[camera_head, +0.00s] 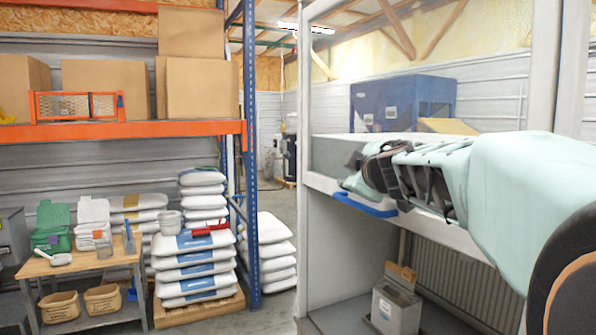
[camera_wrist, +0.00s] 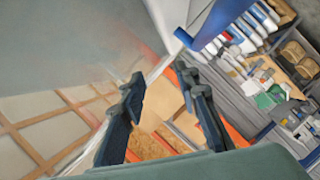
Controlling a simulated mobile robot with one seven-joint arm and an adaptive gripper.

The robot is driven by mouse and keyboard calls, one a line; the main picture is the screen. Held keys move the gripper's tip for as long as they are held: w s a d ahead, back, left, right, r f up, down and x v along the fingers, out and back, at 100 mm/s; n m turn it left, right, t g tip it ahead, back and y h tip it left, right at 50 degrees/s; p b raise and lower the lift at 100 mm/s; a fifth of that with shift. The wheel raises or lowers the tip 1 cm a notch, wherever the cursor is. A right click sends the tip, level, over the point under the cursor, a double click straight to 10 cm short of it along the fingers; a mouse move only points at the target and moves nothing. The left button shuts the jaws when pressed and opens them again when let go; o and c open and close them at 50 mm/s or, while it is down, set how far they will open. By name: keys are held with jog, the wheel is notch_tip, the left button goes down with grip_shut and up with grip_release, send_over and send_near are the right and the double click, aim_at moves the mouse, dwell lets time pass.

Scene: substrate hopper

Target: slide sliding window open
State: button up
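The sliding window is a clear pane in a tall white frame (camera_head: 304,90) at the right of the head view. A blue bar-like handle (camera_head: 365,205) is at the frame's lower rail. My gripper (camera_head: 362,168) is at the opening just above this handle, seen from the side, with its tips partly hard to make out. In the wrist view my gripper (camera_wrist: 160,82) has its two dark fingers apart, with nothing between them. A hazy grey pane fills the upper left there. Whether a finger touches the pane or handle, I cannot tell.
A blue hopper (camera_head: 403,102) stands behind the window. To the left are an orange shelf (camera_head: 120,130) with boxes, stacked sacks (camera_head: 193,268) and a small work table (camera_head: 80,262). The aisle floor between shelf and frame is partly clear.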

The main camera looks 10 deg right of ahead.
jog(key=shift+s+d+r, duration=0.1)
jog(key=shift+s+r, duration=0.05)
jog(key=shift+s, duration=0.05)
jog(key=shift+w+r, duration=0.1)
jog(key=shift+w, duration=0.2)
jog(key=shift+s+r, duration=0.1)
